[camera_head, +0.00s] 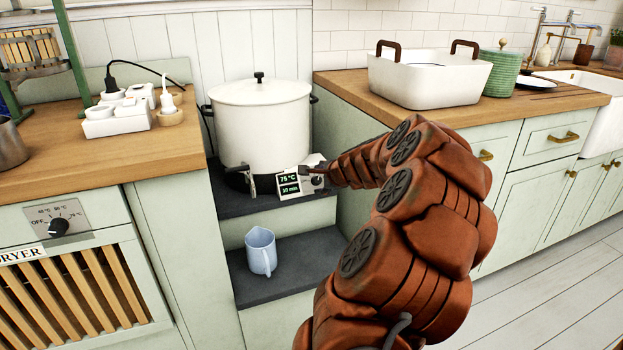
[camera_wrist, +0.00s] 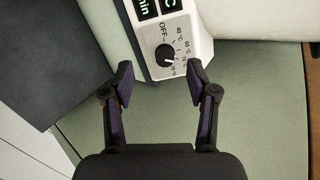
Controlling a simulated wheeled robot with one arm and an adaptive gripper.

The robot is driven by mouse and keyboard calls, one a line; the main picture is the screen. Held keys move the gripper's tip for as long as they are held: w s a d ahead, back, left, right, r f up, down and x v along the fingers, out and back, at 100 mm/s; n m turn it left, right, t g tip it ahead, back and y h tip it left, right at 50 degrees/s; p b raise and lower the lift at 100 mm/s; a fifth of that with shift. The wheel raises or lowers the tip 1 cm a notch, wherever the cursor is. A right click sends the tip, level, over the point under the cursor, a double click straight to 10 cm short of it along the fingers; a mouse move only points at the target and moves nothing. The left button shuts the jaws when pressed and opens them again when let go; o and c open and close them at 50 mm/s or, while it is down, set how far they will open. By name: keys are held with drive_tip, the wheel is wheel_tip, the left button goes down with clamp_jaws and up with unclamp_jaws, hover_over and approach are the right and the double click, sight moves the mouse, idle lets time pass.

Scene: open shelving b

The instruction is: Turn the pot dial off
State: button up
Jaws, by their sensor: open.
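The cream lidded pot (camera_head: 262,125) stands on a dark stone step. Its white control box at the lower front has a lit display (camera_head: 289,183) that reads 75 °C and a minutes value. In the wrist view the black pot dial (camera_wrist: 165,54) sits on the white panel, with OFF printed at its upper left and temperature marks to its right. Its white pointer mark appears to face the lower right, away from OFF. My gripper (camera_wrist: 161,80) is open, its two fingertips spread just below the dial. In the head view my gripper (camera_head: 330,174) is at the box's right side, partly covering the dial.
A blue jug (camera_head: 261,251) stands on the lower step. A separate dryer dial (camera_head: 58,227) is on the left cabinet. A power strip (camera_head: 117,118) lies on the left counter. The right cabinet side is close to my arm. A white basin (camera_head: 430,80) stands above it.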

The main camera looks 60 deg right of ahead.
sight(318, 181)
drive_tip(key=shift+m, duration=0.4)
drive_tip(key=shift+w+d+f+b, duration=0.6)
drive_tip(key=shift+w+d+f, duration=0.55)
drive_tip(key=shift+d, duration=0.2)
drive_tip(key=shift+w+d+f+b, duration=0.6)
drive_tip(key=shift+w+d+f, duration=0.55)
drive_tip(key=shift+d, duration=0.15)
drive_tip(key=shift+s, duration=0.1)
clamp_jaws()
